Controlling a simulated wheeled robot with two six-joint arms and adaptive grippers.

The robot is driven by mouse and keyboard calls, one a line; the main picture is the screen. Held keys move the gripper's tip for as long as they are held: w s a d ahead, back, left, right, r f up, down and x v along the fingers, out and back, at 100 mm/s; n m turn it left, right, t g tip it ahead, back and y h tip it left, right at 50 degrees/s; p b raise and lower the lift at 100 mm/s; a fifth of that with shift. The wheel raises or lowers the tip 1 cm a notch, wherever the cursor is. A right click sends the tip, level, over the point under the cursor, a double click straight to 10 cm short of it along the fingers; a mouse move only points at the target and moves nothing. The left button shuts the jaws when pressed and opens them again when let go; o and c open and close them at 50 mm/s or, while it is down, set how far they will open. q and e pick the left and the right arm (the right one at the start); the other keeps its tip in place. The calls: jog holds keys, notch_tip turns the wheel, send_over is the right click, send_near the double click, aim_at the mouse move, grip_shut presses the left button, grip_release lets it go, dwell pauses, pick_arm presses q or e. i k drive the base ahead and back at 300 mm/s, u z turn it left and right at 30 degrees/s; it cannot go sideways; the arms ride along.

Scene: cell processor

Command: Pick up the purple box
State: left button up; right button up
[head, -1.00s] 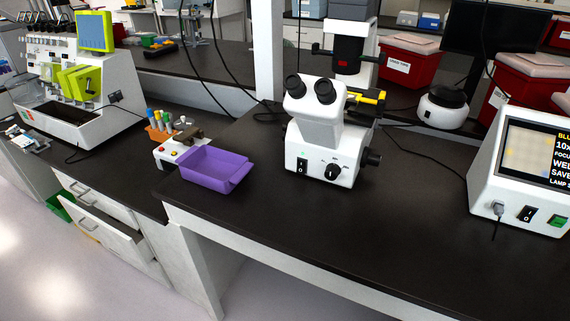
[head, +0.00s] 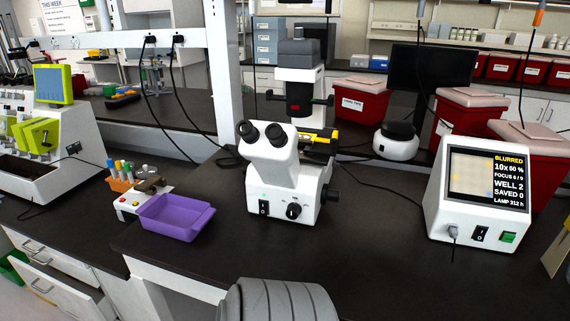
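The purple box (head: 176,218) is an open-topped tray on the black bench, left of the white microscope (head: 280,180) and near the bench's front left edge. It looks empty inside and sits level. No gripper shows in the head view. A grey ribbed part at the bottom middle looks like one of my arm links.
A small white device (head: 131,203) and a rack of coloured tubes (head: 121,176) stand just behind and left of the box. A white monitor unit (head: 481,200) reading "BLURRED" stands at the right. Bench in front of the microscope is clear.

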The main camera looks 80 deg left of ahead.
aim_at(180, 217)
jog(key=z, duration=0.45)
jog(key=k, duration=2.65)
